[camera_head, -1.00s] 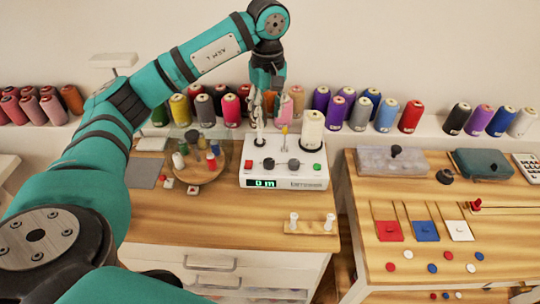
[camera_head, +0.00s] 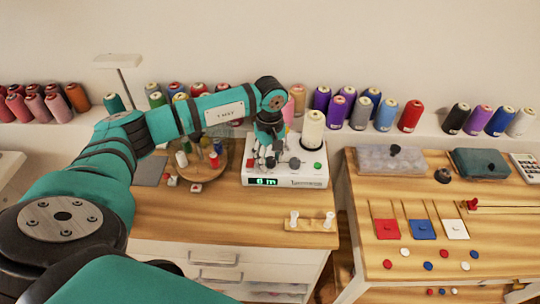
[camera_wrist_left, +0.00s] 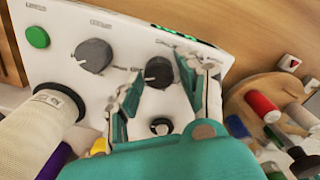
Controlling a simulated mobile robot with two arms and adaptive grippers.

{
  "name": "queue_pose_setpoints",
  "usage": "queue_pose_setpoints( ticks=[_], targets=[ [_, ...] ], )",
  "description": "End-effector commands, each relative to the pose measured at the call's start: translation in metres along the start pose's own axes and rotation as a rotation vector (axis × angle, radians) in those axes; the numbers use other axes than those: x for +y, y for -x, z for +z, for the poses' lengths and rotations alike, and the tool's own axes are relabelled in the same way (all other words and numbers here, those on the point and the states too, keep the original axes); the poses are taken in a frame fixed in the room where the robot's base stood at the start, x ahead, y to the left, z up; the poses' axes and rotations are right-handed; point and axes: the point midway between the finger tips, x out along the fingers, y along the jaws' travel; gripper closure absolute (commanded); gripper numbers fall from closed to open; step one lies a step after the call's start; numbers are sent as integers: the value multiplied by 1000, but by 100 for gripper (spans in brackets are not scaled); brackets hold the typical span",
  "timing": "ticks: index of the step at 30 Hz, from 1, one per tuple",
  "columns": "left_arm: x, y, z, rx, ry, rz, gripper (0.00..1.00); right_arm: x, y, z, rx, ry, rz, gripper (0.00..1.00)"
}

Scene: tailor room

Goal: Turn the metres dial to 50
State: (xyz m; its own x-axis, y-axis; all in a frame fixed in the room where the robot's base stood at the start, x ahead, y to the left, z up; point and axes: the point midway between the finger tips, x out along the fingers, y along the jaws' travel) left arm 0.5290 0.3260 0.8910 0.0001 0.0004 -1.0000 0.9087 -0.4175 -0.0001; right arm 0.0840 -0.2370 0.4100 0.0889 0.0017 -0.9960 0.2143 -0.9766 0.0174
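The white winding machine (camera_head: 310,179) stands on the left table, with a green display (camera_head: 263,181) on its front; its digit is too blurred to read. In the left wrist view its black dial (camera_wrist_left: 158,72) lies between the fingertips of my left gripper (camera_wrist_left: 160,78), with gaps on both sides. The fingers are spread; I cannot tell how far down they reach around it. The head view shows my left gripper (camera_head: 264,160) low over the panel, hiding that dial. A grey dial (camera_wrist_left: 94,55) and a green button (camera_wrist_left: 37,37) sit beside it. My right gripper is out of view.
A white thread cone (camera_head: 312,130) stands at the back of the machine, close to my left gripper. A round wooden spool stand (camera_head: 207,172) is to the left. A small rack with two white pegs (camera_head: 310,226) lies in front.

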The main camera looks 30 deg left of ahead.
Motion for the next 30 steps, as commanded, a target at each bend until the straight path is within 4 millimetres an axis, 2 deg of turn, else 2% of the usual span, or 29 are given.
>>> queue_pose_setpoints(
  ticks=[6, 15, 23, 30],
  targets=[
    [0, 0, 0, 0, 0, 0, 62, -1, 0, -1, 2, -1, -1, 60],
    [0, 0, 0, -1, 0, 0, 100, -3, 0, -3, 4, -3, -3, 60],
    [0, 0, 0, -1, 23, 0, 100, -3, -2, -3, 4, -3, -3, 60],
    [0, -1, 0, -1, 138, 1, 100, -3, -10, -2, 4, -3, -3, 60]
  ],
)
